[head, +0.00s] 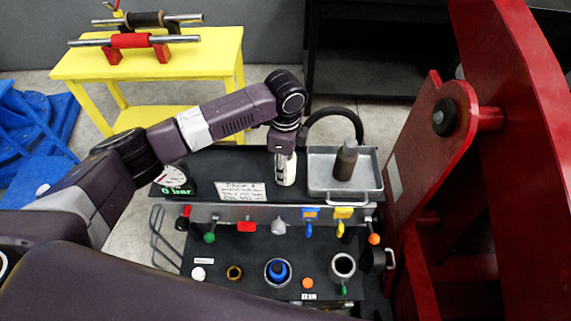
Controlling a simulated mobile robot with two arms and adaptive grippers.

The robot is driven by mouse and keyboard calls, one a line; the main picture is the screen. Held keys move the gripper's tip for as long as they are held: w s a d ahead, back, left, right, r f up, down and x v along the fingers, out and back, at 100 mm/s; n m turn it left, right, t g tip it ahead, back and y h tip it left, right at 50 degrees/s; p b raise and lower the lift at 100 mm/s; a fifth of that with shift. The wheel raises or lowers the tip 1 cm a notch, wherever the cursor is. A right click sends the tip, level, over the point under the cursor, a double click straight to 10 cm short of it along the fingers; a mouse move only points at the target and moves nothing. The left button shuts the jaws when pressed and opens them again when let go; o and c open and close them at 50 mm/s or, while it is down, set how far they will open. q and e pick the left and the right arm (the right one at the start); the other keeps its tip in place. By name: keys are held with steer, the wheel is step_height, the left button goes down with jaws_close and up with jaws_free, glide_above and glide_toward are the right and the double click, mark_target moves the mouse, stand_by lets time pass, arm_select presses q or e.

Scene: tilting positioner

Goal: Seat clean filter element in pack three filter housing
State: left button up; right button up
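My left gripper (284,163) points down over the upper deck of the cart. A white cylindrical piece (289,177), possibly the clean filter element, stands upright right at its fingertips. The fingers overlap it, and I cannot tell whether they are closed on it or whether it touches the deck. A dark brown cylindrical element with a grey top (346,162) stands in the metal tray (318,191). On the lower deck are an open grey cup (343,266), which may be the filter housing, and a cup with a blue piece (278,271). My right gripper is not in view.
A gauge reading 0 bar (174,180) and a paper sign (241,191) are on the upper deck. Several coloured valve handles line the cart's front. A large red frame (440,130) stands close on the right. A yellow table (160,62) is behind left.

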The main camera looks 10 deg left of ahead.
arm_select(q)
steer(key=c, duration=0.5)
steer(key=shift+r, duration=0.2)
steer(key=shift+w+r, duration=0.1)
steer(key=shift+r, duration=0.5)
step_height(320, 180, up, 17)
steer(key=b, duration=0.3)
steer(key=shift+r, duration=0.7)
steer(key=s+a+f+n+b, duration=0.1)
steer(key=s+a+f+n, duration=0.1)
steer(key=s+n, duration=0.3)
steer(key=s+a+f+n+b, duration=0.1)
steer(key=s+a+f+n, duration=0.2)
steer(key=n, duration=0.4)
steer(key=s+a+f+n+b, duration=0.1)
steer(key=s+a+f+n, duration=0.2)
steer(key=s+n, duration=0.3)
steer(key=shift+s+f+n, duration=0.4)
steer(key=shift+s+f, duration=0.3)
steer(key=shift+s, duration=0.35)
